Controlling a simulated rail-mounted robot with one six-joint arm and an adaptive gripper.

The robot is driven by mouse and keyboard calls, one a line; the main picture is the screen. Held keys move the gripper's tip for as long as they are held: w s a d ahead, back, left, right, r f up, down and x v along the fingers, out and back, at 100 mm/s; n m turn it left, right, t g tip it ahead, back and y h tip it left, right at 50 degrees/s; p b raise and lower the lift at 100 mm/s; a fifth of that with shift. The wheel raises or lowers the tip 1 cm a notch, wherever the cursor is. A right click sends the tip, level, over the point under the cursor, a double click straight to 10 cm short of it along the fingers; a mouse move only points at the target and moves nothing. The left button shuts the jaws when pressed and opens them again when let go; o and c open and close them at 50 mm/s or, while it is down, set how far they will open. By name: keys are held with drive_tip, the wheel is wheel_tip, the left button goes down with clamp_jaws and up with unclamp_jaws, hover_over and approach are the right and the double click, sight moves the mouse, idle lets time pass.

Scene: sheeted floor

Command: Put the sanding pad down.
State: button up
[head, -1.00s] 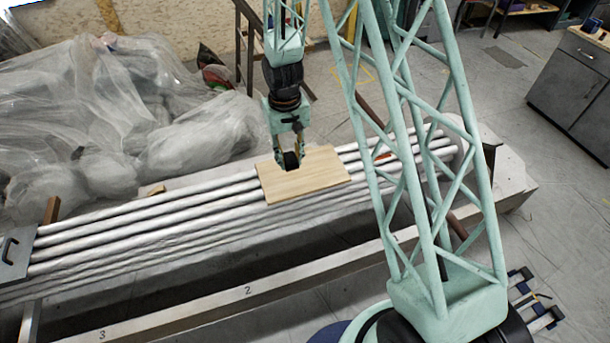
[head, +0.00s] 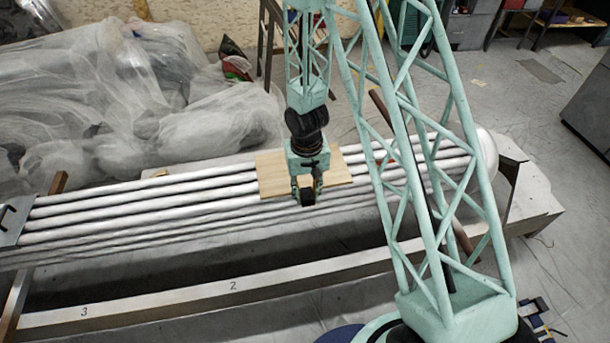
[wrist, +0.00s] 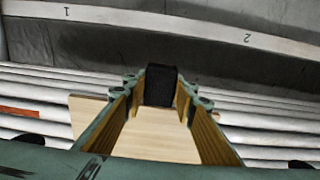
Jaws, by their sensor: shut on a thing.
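The sanding pad is a small black block (wrist: 160,86) between the fingertips of my gripper (wrist: 158,100) in the wrist view. In the head view my gripper (head: 307,194) points down, with the dark pad (head: 308,198) at its tips. The pad shows at the near edge of a pale wooden board (head: 272,172). I cannot tell whether the pad is touching anything below. The board also shows under the fingers in the wrist view (wrist: 150,143), and my gripper hides part of it.
The board lies across several long silvery pipes (head: 130,213). A rail marked with numbers (head: 190,300) runs in front, with a dark gap between. Plastic-sheeted heaps (head: 130,100) stand behind on the left. A grey cabinet (head: 592,105) is at the right.

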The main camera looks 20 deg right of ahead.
drive_tip(key=shift+w, duration=0.15)
idle(0.3)
drive_tip(key=shift+w+d+p, duration=0.15)
drive_tip(key=shift+w+p, duration=0.45)
drive_tip(key=shift+p, duration=0.35)
drive_tip(key=w, duration=0.4)
drive_tip(key=w+d+f+p, duration=0.1)
drive_tip(key=w, duration=0.4)
drive_tip(key=w+d+p, duration=0.1)
drive_tip(key=w, duration=0.4)
drive_tip(key=shift+w+d+f, duration=0.15)
drive_tip(key=shift+d+f, duration=0.1)
drive_tip(key=shift+f, duration=0.05)
drive_tip(key=shift+f+b, duration=0.65)
drive_tip(key=shift+f, duration=1.1)
